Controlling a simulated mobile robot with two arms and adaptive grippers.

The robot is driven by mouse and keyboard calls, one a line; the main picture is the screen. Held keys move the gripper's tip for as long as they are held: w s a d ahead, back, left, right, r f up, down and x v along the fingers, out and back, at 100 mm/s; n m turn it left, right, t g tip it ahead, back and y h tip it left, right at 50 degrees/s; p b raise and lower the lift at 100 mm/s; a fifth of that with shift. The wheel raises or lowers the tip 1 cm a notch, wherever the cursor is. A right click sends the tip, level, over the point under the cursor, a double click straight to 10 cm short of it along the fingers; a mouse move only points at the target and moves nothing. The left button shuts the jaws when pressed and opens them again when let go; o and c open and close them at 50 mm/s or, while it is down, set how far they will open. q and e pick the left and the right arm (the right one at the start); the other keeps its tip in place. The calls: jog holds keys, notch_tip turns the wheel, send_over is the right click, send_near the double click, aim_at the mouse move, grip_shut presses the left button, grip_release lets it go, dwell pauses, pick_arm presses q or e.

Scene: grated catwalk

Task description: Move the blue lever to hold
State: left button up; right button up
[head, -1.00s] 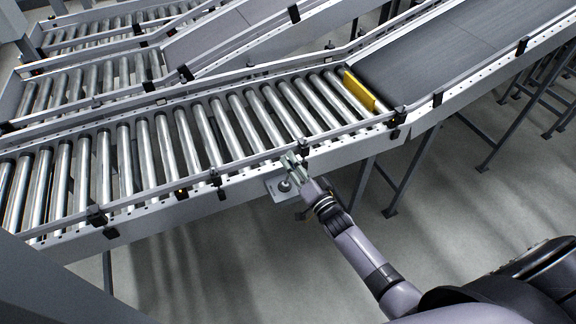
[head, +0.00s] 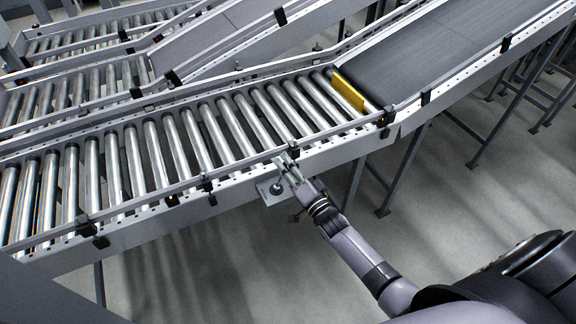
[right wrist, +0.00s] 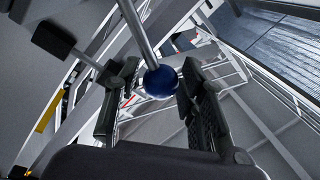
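The blue lever shows in the right wrist view as a metal rod ending in a round blue knob (right wrist: 160,82). My right gripper (right wrist: 159,74) is open, with its two dark fingers on either side of the knob. A gap shows on the left of the knob; the right finger is very close, and I cannot tell if it touches. In the head view my right gripper (head: 284,164) is at the conveyor's near side, above the lever's grey mounting plate (head: 268,195). The knob cannot be made out there. My left gripper is not in view.
A roller conveyor (head: 190,140) with side rails runs just behind the gripper. A yellow bar (head: 348,90) crosses it before the dark belt (head: 430,55). Support legs (head: 402,175) stand to the right. The floor (head: 200,275) in front looks clear.

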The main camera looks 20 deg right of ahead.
jog(key=shift+o, duration=0.8)
jog(key=s+d+f, duration=0.1)
jog(key=s, duration=1.1)
jog(key=shift+d+f, duration=0.25)
jog(key=shift+d, duration=0.1)
jog(key=shift+w, duration=0.1)
